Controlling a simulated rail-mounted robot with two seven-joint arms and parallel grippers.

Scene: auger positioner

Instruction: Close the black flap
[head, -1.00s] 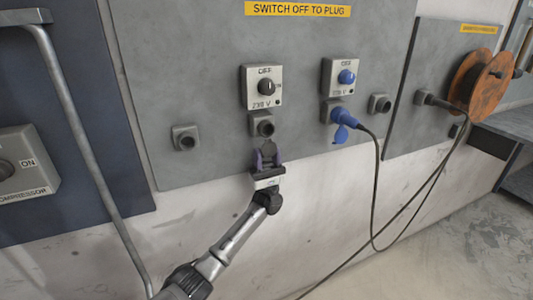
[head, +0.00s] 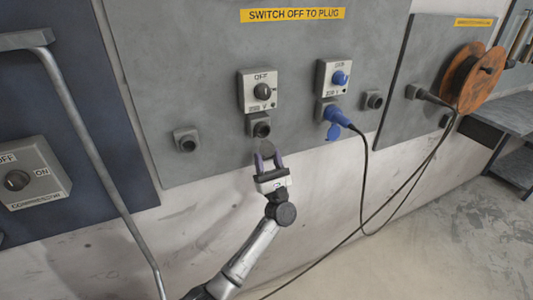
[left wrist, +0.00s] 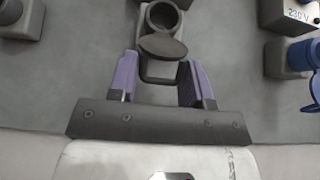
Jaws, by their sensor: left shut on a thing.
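The black flap (head: 266,149) is a dark round lid, hanging open below the mouth of the middle grey socket (head: 259,127). In the left wrist view the flap (left wrist: 163,47) stands out under the open round hole of the socket (left wrist: 162,16). My left gripper (head: 268,161) is just below the socket. The contact itself is small and hard to see. My right gripper is not in view.
A switch box (head: 258,91) sits above the socket. To the right, a blue plug (head: 336,116) with a hanging cable (head: 364,190) is in another socket. A grey socket (head: 186,140) is at the left. A bent metal pipe (head: 98,170) runs down the left side.

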